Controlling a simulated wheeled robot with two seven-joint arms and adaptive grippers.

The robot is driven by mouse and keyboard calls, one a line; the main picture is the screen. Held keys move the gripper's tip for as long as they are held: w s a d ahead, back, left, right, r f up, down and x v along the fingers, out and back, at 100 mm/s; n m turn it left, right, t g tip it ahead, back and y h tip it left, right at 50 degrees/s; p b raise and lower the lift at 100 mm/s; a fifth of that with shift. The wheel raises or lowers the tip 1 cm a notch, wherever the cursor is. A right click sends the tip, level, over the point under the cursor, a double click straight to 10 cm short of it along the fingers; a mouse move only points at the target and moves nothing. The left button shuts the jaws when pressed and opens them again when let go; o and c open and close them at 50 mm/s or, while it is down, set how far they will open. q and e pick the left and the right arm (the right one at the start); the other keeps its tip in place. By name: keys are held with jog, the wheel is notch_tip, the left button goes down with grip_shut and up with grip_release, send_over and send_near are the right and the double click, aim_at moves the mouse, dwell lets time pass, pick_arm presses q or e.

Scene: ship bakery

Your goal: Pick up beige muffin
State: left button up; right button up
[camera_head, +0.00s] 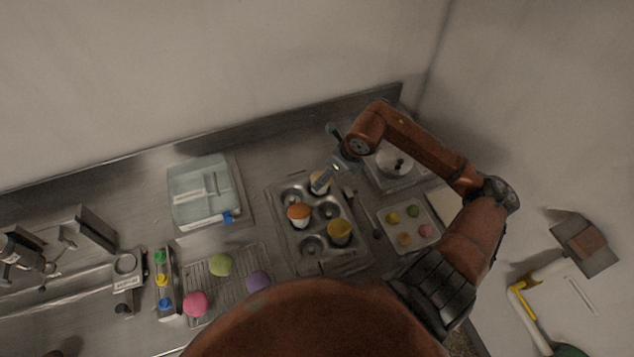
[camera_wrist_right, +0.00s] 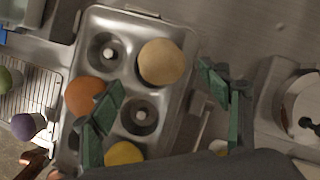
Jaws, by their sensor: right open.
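The beige muffin (camera_head: 319,178) sits in a back cup of the metal muffin tin (camera_head: 273,204), partly covered by my right gripper (camera_head: 334,187) in the head view. In the right wrist view, the whole top of the beige muffin (camera_wrist_right: 162,61) is visible. There the right gripper (camera_wrist_right: 165,100) is open and empty. Its green-padded fingers are spread on either side, with the muffin a little above the line between their tips. An orange muffin (camera_head: 299,216) and a yellow muffin (camera_head: 339,233) sit in other cups. My left gripper is not in view.
A tray of small coloured pieces (camera_head: 415,243) and a scale-like device (camera_head: 383,179) stand right of the tin. A wire rack (camera_head: 229,292) with green, pink and purple balls and a pale lidded box (camera_head: 186,207) lie left. The back wall is close behind.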

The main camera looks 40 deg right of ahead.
jog(key=p+x, duration=0.1)
jog(key=x, duration=0.4)
jog(key=shift+w+f, duration=0.25)
jog(key=shift+f, duration=0.05)
jog(key=shift+c, duration=0.7)
jog(key=c, duration=0.8)
